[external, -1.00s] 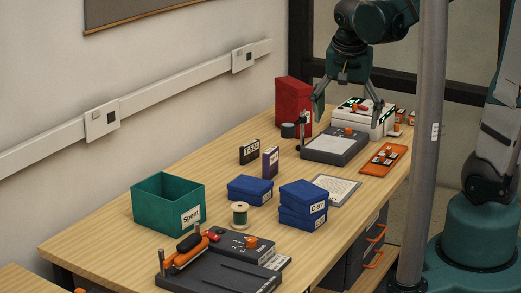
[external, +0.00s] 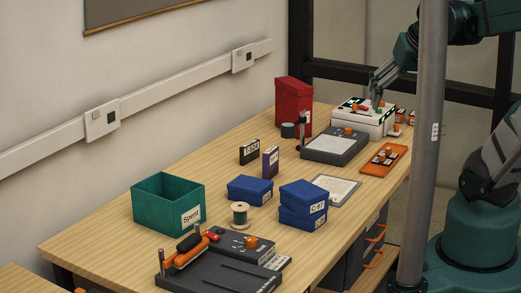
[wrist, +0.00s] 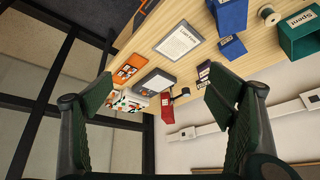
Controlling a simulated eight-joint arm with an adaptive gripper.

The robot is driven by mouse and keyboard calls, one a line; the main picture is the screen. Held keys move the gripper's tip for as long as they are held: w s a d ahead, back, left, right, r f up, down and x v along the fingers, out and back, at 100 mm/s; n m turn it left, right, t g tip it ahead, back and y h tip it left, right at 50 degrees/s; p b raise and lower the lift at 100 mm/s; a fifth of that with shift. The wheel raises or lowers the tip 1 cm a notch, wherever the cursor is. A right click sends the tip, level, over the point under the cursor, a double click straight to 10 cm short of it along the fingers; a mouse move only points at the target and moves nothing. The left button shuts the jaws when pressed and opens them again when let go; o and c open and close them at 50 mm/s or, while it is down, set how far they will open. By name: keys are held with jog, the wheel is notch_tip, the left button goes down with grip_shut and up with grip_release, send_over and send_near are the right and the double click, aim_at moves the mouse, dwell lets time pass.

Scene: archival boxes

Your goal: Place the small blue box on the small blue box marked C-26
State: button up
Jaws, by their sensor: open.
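Two small blue boxes are stacked near the table's front edge in the external view, the upper box (external: 303,195) on the lower box (external: 302,218). Both have white labels, too small for me to read surely. A third small blue box (external: 250,189) sits alone to their left, beside the stack. In the wrist view, blue boxes (wrist: 230,15) show at the top. My gripper (external: 372,97) is at the far right end of the table, well away from the boxes. Its fingers (wrist: 158,105) are spread and empty in the wrist view.
A green "Spent" bin (external: 150,205), a thread spool (external: 240,216) and a dark device (external: 220,272) are near the boxes. A red box (external: 293,105), grey device (external: 334,147), white case (external: 375,122) and orange tray (external: 383,160) stand farther back. A grey post (external: 421,150) rises in front.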

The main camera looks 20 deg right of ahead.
jog(key=shift+s+d+r+n+t, duration=0.25)
jog(key=shift+s+d, duration=0.1)
jog(key=shift+d, duration=0.1)
jog(key=shift+s+d+r+n+t, duration=0.15)
jog(key=shift+s+d+n, duration=0.15)
jog(key=shift+d, duration=0.15)
jog(key=shift+f, duration=0.1)
notch_tip(320, 180, down, 17)
jog(key=b, duration=1.7)
